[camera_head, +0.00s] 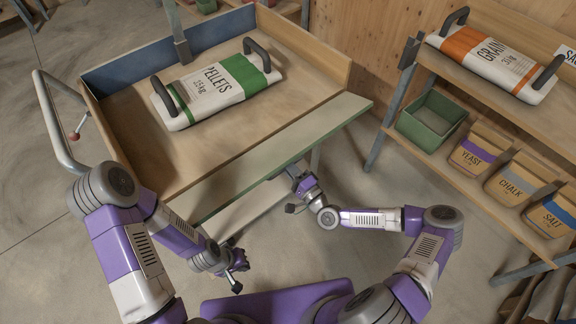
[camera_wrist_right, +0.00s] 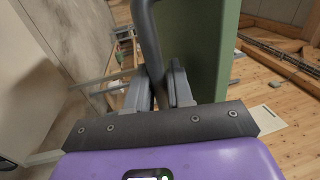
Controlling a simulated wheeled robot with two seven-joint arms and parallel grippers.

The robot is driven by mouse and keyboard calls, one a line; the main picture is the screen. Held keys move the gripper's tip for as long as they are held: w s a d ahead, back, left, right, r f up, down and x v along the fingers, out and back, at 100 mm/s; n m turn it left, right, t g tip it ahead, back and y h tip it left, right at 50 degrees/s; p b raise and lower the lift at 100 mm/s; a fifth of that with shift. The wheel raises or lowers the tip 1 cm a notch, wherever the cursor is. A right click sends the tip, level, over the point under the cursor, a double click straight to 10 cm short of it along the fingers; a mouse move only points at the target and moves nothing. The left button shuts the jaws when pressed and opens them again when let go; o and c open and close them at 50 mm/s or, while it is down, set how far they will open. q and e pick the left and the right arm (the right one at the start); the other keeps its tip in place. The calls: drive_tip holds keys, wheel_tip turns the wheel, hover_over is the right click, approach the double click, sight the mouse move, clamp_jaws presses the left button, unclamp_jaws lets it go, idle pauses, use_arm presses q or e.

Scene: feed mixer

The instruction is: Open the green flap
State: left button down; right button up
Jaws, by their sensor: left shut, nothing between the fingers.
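The green flap (camera_head: 275,150) is the long pale-green board along the near side of the wooden cart bed. In the right wrist view its green face (camera_wrist_right: 205,50) stands at the right, with a dark grey bar handle (camera_wrist_right: 147,35) beside it. My right gripper (camera_head: 298,177) is at the near side of the flap, and in the wrist view its fingers (camera_wrist_right: 158,88) close around the handle bar. The exact contact is partly hidden. My left gripper (camera_head: 236,272) is shut and empty, low in front of the cart and apart from the flap.
A pellets bag (camera_head: 220,90) with dark handles lies on the cart bed (camera_head: 160,140). A curved metal rail (camera_head: 50,125) is at the cart's left. At the right, a shelf holds a grain bag (camera_head: 490,62), a green bin (camera_head: 432,120) and several labelled tubs. Floor shows between cart and shelf.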

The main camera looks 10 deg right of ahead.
drive_tip(key=o, duration=0.3)
drive_tip(key=shift+r, duration=0.15)
drive_tip(key=v, duration=0.7)
drive_tip(key=shift+s+d+p, duration=0.2)
drive_tip(key=shift+p, duration=0.2)
drive_tip(key=shift+c, duration=0.2)
